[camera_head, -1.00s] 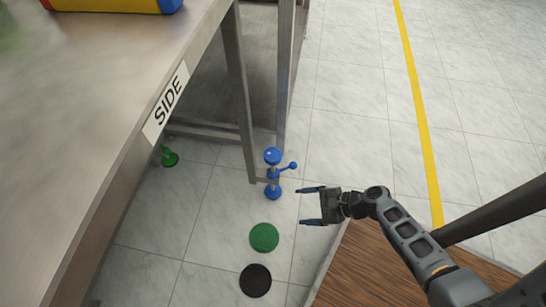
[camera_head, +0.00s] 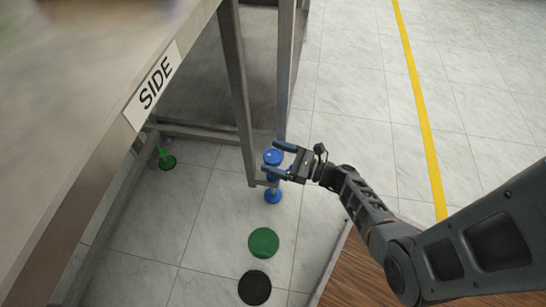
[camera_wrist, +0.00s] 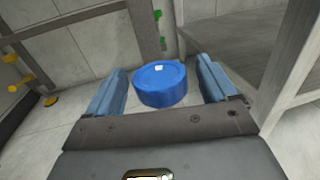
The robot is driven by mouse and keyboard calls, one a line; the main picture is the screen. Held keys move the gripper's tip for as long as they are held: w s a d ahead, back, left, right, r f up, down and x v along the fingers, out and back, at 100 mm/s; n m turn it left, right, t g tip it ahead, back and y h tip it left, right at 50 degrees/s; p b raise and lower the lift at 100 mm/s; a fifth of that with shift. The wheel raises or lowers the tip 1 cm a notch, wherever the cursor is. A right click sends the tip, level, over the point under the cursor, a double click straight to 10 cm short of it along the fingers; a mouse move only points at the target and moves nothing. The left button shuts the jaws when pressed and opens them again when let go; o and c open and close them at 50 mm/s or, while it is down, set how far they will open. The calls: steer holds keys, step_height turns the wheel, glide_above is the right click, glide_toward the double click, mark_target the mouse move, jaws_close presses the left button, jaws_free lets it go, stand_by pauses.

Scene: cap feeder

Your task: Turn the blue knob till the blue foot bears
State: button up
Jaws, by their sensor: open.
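The blue knob (camera_head: 272,157) is a round cap at the top of a blue fitting by the table leg. It also shows in the wrist view (camera_wrist: 160,84), between my two blue fingers with gaps on both sides. The blue foot (camera_head: 273,196) is a disc at the bottom of the same fitting, at floor level. I cannot tell whether it touches the floor. My gripper (camera_head: 277,160) is open, its fingers reaching towards the knob from the right. It hides part of the fitting between knob and foot.
The steel table with a SIDE label (camera_head: 152,85) fills the left. A green foot (camera_head: 167,162) stands under it. A green disc (camera_head: 263,242) and a black disc (camera_head: 255,287) lie on the floor. Yellow fittings (camera_wrist: 50,100) show at left in the wrist view. Open floor lies right.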

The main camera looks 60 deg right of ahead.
steer(key=shift+w+a, duration=0.1)
steer(key=shift+w, duration=0.45)
steer(key=c, duration=1)
